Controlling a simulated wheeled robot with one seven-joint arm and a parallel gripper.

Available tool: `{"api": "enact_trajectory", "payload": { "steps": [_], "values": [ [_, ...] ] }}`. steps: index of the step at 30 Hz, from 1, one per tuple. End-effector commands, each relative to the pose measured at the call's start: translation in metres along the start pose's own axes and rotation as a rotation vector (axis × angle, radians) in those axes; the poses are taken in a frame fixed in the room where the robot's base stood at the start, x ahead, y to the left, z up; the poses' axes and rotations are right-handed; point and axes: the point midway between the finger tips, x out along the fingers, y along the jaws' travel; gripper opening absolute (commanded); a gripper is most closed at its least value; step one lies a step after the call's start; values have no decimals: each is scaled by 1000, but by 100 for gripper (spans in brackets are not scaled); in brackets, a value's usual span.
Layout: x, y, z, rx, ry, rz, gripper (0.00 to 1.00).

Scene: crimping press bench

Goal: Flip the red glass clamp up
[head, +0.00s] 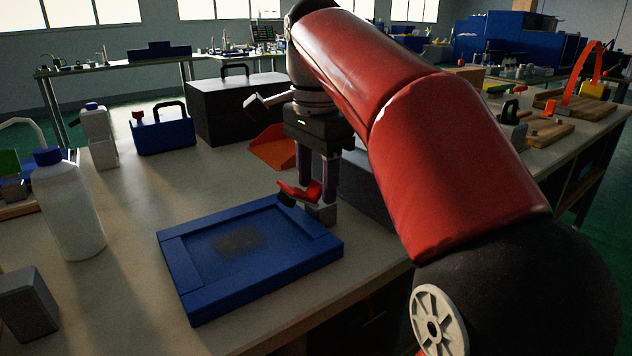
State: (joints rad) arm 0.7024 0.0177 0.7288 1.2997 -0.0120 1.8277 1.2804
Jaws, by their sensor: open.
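The red glass clamp (298,191) sits at the back right corner of a blue frame (180,270) lying flat on the bench. It has a red lever with a dark tip and a grey block under it. My gripper (319,184) points down right at the clamp, its two fingers on either side of the red lever as seen here. The fingers are open; I cannot tell whether either touches the lever. Part of the clamp is hidden behind the fingers.
A white bottle with a blue cap (68,210) stands left of the frame. A blue tool tote (163,135), a black case (235,108) and an orange dustpan-like tray (272,148) stand behind. A grey box (364,190) is close right of my gripper.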

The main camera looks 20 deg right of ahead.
Motion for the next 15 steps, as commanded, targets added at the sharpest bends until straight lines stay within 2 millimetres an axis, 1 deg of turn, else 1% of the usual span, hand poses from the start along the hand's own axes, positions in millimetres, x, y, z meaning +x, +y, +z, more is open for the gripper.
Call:
{"api": "enact_trajectory", "payload": {
  "steps": [6, 15],
  "values": [
    [0, 0, 0, 0, 0, 0, 49],
    [0, 0, 0, 0, -1, 0, 10]
  ]
}}
